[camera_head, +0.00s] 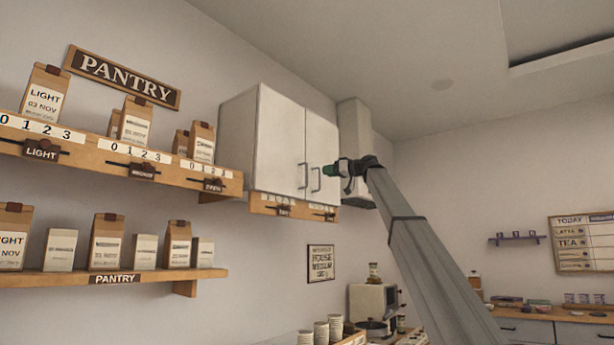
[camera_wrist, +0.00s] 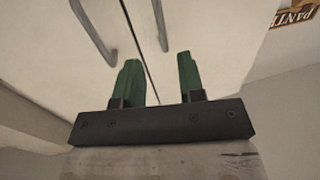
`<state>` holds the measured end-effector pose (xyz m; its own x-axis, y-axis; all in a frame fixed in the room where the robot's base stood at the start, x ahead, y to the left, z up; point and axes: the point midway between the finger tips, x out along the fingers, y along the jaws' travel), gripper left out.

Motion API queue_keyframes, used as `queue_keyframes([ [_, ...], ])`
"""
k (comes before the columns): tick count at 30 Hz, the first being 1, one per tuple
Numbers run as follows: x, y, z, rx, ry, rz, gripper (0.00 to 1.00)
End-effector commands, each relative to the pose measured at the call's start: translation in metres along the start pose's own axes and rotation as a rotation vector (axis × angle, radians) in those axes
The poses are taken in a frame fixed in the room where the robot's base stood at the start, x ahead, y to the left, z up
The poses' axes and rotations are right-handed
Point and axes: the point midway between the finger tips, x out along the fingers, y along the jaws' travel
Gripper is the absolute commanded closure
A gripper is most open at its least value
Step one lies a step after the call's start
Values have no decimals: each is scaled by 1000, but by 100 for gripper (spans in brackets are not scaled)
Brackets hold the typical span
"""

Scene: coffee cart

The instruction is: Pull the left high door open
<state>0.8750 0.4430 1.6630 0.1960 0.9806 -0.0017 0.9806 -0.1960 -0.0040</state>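The white wall cabinet has two high doors, both closed. The left high door (camera_head: 278,145) has a grey bar handle (camera_head: 303,176) near the middle seam. The right door (camera_head: 323,148) has its own handle (camera_head: 315,180). My gripper (camera_head: 329,170) is just to the right of the handles in the head view. The wrist view is turned over, so the left door (camera_wrist: 215,40) is on the right there. Its handle (camera_wrist: 161,25) lies beyond the gap between my green fingers (camera_wrist: 158,62). The fingers are apart with nothing between them; the other handle (camera_wrist: 92,30) is to the left.
A pantry shelf (camera_head: 225,183) with several paper bags stands left of the cabinet. A grey hood-like unit (camera_head: 356,120) is close on the right. A small rail with tags (camera_head: 265,205) hangs below the doors. The space before the doors looks clear.

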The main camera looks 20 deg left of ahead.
Motion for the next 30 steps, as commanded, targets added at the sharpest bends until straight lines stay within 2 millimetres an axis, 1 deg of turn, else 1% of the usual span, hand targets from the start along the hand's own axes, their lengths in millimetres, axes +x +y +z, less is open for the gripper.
queue_keyframes([
  [1,2,0,-3,-2,3,-2,64],
  [5,9,-1,-4,-3,3,-3,64],
  [8,19,0,-4,-2,3,-3,64],
  [14,51,0,-4,-2,2,-2,64],
  [18,77,0,-3,-1,2,-4,64],
  [22,96,0,-3,-1,2,-2,64],
  [25,105,0,-3,-2,1,-2,64],
  [30,108,-1,-2,-2,1,-1,64],
])
